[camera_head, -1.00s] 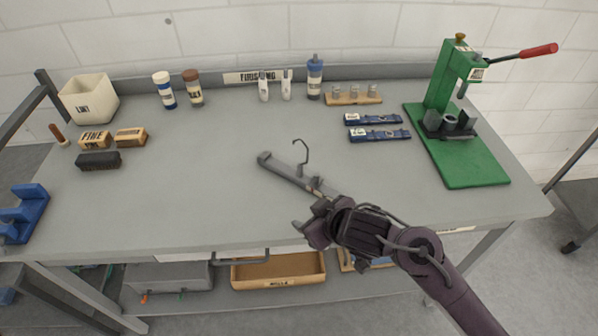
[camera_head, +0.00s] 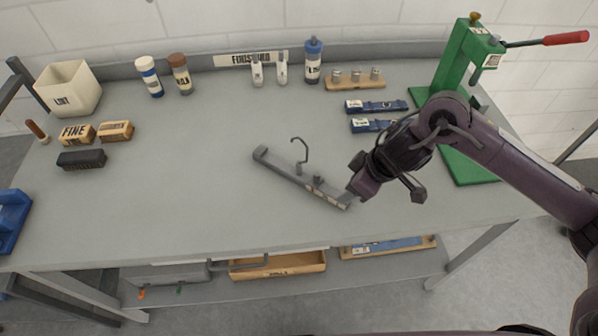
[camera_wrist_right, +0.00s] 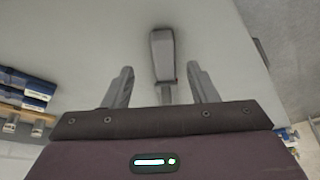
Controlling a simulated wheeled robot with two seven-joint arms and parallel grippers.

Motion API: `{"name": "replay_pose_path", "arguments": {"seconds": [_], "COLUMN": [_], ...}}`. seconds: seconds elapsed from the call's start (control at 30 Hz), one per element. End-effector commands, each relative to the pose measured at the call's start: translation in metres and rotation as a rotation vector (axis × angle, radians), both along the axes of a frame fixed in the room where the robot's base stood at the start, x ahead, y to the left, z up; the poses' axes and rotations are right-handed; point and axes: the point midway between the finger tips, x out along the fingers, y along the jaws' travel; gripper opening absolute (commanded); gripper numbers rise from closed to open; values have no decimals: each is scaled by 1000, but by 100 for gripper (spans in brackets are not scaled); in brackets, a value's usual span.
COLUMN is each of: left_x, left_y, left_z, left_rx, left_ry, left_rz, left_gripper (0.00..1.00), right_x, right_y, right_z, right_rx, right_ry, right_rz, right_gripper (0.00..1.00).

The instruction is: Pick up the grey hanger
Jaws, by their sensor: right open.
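My right gripper (camera_head: 352,190) is at the hanger's right end in the head view. In the right wrist view, the gripper (camera_wrist_right: 160,88) is open, and the hanger's end (camera_wrist_right: 163,55) shows between its two fingers, with a gap on both sides. Whether the fingers are level with the bar cannot be told. My left gripper is not in view.
A green press (camera_head: 462,55) with a red handle stands at the back right, partly behind my right arm. Two blue boxes (camera_head: 375,106) lie beyond the gripper. The bench's middle left is clear.

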Motion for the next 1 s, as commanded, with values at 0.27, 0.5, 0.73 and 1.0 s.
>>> {"name": "replay_pose_path", "arguments": {"seconds": [0.27, 0.5, 0.73, 1.0], "left_x": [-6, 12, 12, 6], "left_y": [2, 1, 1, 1], "left_z": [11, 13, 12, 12], "left_rx": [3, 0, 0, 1], "left_ry": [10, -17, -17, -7], "left_rz": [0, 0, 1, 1], "left_gripper": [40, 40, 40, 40], "right_x": [8, 13, 13, 13], "right_y": [22, 27, 26, 26], "right_z": [-31, -48, -48, -47], "right_rx": [1, 0, 0, 0], "right_ry": [1, -3, -3, -3], "right_rz": [1, 0, 0, 0], "right_gripper": [53, 53, 44, 8]}}
